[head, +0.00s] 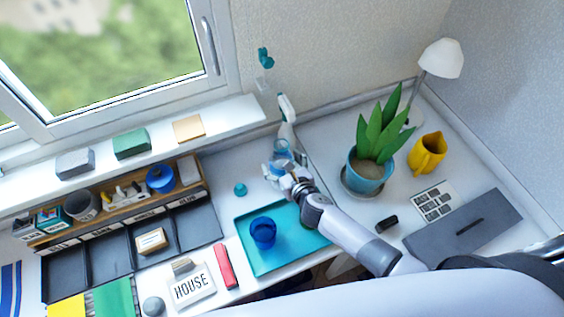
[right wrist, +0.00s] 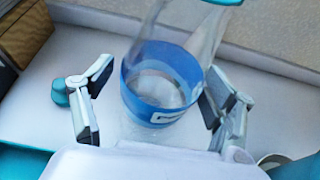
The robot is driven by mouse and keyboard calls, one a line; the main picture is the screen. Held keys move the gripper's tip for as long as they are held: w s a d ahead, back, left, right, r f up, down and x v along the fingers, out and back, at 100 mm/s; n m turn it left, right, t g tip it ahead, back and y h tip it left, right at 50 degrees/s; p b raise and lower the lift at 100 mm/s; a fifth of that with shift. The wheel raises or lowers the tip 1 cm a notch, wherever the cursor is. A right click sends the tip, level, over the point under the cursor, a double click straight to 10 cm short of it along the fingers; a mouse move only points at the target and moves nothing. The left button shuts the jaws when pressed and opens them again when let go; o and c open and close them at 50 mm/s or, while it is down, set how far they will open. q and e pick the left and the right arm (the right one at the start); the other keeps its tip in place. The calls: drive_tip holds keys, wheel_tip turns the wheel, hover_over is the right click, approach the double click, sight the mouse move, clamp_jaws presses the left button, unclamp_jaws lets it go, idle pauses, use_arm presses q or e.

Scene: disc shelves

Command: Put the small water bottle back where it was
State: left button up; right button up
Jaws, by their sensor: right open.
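The small water bottle (right wrist: 165,85) is clear with a blue label and a teal cap. In the right wrist view it is upright between the two fingers of my right gripper (right wrist: 160,78), which is open, with a gap visible on the left side; contact on the right cannot be told. In the head view the bottle's blue band (head: 282,152) shows just beyond my right gripper (head: 291,176), behind the teal tray (head: 262,268). The gripper partly hides its lower part. My left gripper is not in view.
A blue cup (head: 263,232) stands on the tray. A potted plant (head: 370,170) and a yellow pitcher (head: 428,153) stand to the right.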

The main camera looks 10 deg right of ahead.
drive_tip(key=shift+r, duration=0.2)
drive_tip(key=v, duration=1.2)
